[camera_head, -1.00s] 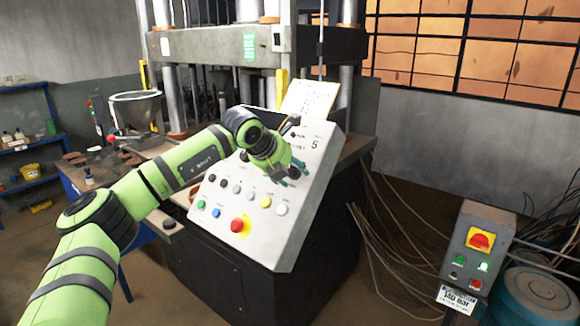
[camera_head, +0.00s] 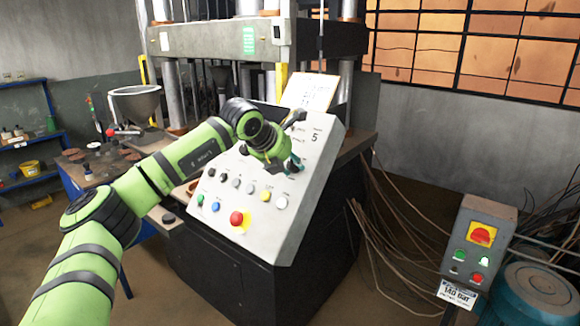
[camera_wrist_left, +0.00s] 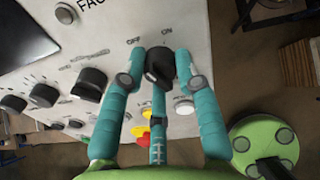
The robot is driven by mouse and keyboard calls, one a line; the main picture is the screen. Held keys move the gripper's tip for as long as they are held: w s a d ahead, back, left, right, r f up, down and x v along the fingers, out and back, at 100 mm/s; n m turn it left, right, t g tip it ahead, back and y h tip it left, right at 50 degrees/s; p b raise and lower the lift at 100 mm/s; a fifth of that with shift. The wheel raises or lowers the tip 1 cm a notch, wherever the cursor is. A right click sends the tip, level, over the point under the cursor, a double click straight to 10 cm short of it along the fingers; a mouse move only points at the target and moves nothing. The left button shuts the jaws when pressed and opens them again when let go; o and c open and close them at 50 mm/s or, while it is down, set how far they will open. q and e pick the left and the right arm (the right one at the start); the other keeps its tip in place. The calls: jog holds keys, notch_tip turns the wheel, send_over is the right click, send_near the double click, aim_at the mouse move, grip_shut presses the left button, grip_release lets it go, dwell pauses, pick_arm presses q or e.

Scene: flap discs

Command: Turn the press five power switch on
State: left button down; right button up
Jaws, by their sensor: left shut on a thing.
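The press five control panel (camera_head: 262,215) is a sloped white board marked 5, with several knobs and buttons. The power switch (camera_wrist_left: 157,68) is a black rotary knob with OFF and ON printed above it in the left wrist view. My left gripper (camera_wrist_left: 158,62) has teal fingers closed around this knob, holding it. I cannot tell clearly which label the knob points to. In the head view the gripper (camera_head: 293,164) is at the right part of the panel, and the hand hides the knob.
A red stop button (camera_head: 237,218) on a yellow plate is low on the panel, below several coloured buttons. A sheet of paper (camera_head: 310,91) stands above the panel. A separate switch box (camera_head: 480,240) stands at the right, with loose cables between it and the press.

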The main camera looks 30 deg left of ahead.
pick_arm(q)
jog(key=m, duration=0.2)
jog(key=m+b, duration=0.1)
jog(key=m, duration=0.1)
jog(key=shift+f+b, duration=0.3)
jog(key=m, duration=0.5)
jog(key=shift+s+m+b, duration=0.1)
jog(key=shift+m+b, duration=0.2)
jog(key=shift+b, duration=0.1)
jog(key=shift+t, duration=0.3)
jog(key=c, duration=0.9)
grip_release()
jog(key=shift+r, duration=0.1)
jog(key=shift+r, duration=0.15)
jog(key=v, duration=1.2)
